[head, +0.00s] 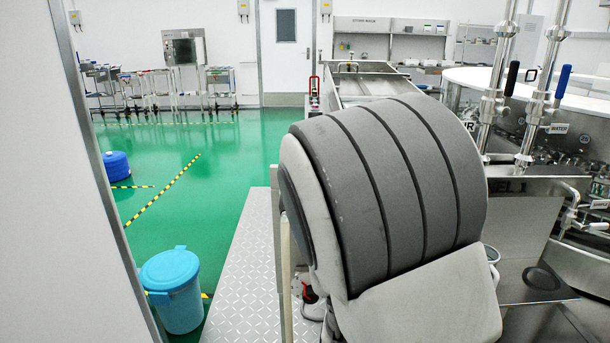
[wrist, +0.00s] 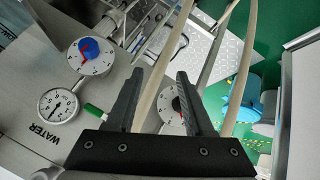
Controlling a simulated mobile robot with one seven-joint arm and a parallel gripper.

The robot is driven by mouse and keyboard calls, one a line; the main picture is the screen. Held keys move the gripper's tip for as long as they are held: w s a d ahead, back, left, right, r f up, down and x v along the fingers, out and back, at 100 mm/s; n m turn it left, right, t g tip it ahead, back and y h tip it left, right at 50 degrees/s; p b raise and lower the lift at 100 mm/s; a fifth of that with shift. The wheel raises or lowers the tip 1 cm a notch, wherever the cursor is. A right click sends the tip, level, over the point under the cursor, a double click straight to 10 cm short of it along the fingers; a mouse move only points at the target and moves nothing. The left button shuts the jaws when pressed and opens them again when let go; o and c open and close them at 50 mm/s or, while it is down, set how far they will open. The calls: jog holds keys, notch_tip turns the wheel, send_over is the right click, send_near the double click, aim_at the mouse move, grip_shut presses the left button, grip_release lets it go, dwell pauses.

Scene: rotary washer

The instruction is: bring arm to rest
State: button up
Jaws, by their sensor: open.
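My gripper (wrist: 160,72) shows in the wrist view with its two dark fingers spread apart. Nothing is visibly held; a pale hose (wrist: 165,60) crosses the picture between and beyond the fingers, at a depth I cannot judge. Past the fingers, a metal panel marked WATER (wrist: 45,135) carries a pressure gauge (wrist: 58,105) and a dial with a blue and red centre (wrist: 90,55). Another dial (wrist: 173,105) is partly hidden by the gripper. In the head view, my own large grey ribbed arm link fills the middle, and the gripper is hidden.
A light-blue lidded bin (head: 172,290) stands on the green floor beside the metal tread-plate platform (head: 245,255). A white wall edge (head: 70,180) is at left. Open floor lies beyond.

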jog(key=s+a+r+m+g+y, duration=0.2)
jog(key=s+r+y, duration=0.3)
jog(key=r, duration=0.9)
jog(key=s+d+r+m+h, duration=0.25)
jog(key=s+d+r, duration=0.35)
jog(key=s+r, duration=0.5)
notch_tip(320, 180, up, 14)
jog(key=s+p, duration=0.2)
jog(key=p, duration=1.5)
jog(key=shift+r, duration=0.2)
